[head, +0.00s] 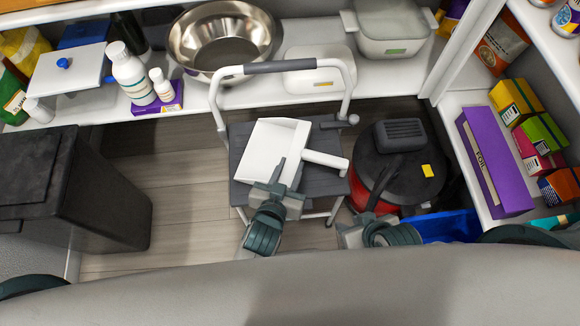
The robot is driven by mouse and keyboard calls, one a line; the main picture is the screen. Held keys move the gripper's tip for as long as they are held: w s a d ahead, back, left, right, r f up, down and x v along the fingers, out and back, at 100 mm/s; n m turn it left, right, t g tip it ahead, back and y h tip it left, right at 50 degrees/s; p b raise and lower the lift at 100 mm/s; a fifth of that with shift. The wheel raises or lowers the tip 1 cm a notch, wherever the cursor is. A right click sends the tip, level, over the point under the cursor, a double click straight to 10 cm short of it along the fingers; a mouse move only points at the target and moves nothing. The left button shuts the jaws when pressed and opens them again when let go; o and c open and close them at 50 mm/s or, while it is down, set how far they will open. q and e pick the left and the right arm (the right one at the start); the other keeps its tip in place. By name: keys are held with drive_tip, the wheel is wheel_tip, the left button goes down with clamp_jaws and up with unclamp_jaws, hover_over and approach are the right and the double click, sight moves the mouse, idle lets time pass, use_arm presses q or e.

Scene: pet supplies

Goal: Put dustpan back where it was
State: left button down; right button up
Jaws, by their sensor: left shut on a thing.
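A white dustpan (268,146) is over the dark top step of a small step stool (240,134), its short handle pointing right. I cannot tell whether it rests on the step or hangs just above it. My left gripper (287,178) is shut on the dustpan's near edge, left of the handle. My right gripper (364,212) is lower right, in front of the red and black vacuum cleaner (405,165), away from the dustpan. Its fingertips are too unclear to tell open from shut.
The stool's white rail (216,92) arches behind the dustpan. A back shelf (215,99) holds a metal bowl (224,40), bottles and plastic boxes. A black bin (70,185) stands left, and a right shelf (472,98) holds boxes. Wooden floor (170,190) is clear between bin and stool.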

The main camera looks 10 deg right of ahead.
use_arm(q)
drive_tip(key=shift+f+b, duration=0.3)
drive_tip(key=shift+f, duration=0.25)
use_arm(e)
drive_tip(key=shift+f, duration=0.3)
use_arm(q)
drive_tip(key=c, duration=1.2)
unclamp_jaws()
drive_tip(key=shift+p+v, duration=0.85)
drive_tip(key=shift+v, duration=7.9)
use_arm(e)
drive_tip(key=shift+s+d+r+g+h, duration=0.3)
drive_tip(key=shift+s+d+g, duration=0.2)
drive_tip(key=shift+d, duration=0.25)
use_arm(q)
drive_tip(key=shift+d+r, duration=0.1)
drive_tip(key=shift+r, duration=0.05)
